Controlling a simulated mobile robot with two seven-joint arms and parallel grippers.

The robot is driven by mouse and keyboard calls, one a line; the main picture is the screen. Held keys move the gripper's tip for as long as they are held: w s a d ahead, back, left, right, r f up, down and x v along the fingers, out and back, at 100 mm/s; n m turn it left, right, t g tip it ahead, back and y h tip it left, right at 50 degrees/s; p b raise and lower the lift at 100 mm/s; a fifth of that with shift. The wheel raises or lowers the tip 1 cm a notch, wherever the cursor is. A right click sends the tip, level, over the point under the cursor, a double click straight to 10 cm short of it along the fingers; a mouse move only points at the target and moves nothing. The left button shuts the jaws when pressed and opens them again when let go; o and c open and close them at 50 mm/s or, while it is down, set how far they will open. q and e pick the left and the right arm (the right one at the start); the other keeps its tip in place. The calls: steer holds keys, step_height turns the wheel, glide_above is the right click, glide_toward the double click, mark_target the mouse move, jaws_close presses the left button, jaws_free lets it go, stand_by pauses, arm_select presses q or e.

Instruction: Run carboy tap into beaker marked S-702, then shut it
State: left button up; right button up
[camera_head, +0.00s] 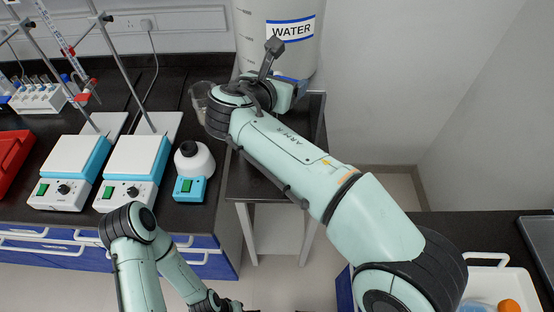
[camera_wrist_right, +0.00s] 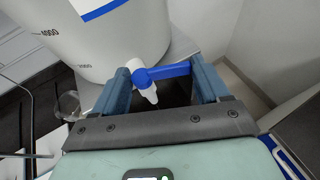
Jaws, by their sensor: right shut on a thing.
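The white carboy (camera_head: 277,50) marked WATER stands at the back, and its lower part fills the top of the right wrist view (camera_wrist_right: 90,45). Its tap (camera_wrist_right: 150,78) has a white body and spout and a blue lever (camera_wrist_right: 170,71). My right gripper (camera_wrist_right: 162,82) is shut on the tap lever, its fingers at either end of it. In the head view my right arm hides the tap. A clear glass beaker (camera_head: 198,95) shows partly, left of my right wrist; no marking is legible. My left gripper (camera_head: 230,305) is low at the bottom edge, its fingers unclear.
Two hotplate stirrers (camera_head: 135,165) with stands and a small white-topped device (camera_head: 194,165) are on the dark bench at left. A white rack of tubes (camera_head: 38,97) and a red tray (camera_head: 12,155) are farther left. A white bin (camera_head: 490,285) is at bottom right.

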steer(key=shift+w+d+r+n+t+y, duration=0.1)
steer(key=shift+d+n+t+y, duration=0.1)
steer(key=shift+n+y, duration=0.45)
steer(key=shift+w+d+f+n+t+y, duration=0.1)
steer(key=shift+n+t+y, duration=0.1)
steer(key=shift+n+y, duration=0.45)
steer(key=shift+w+d+r+n+t+y, duration=0.1)
steer(key=shift+n+t+y, duration=0.1)
steer(key=shift+n+y, duration=0.45)
steer(key=shift+n+y, duration=0.25)
steer(key=shift+y, duration=0.4)
steer(key=o, duration=1)
steer(key=shift+d, duration=0.1)
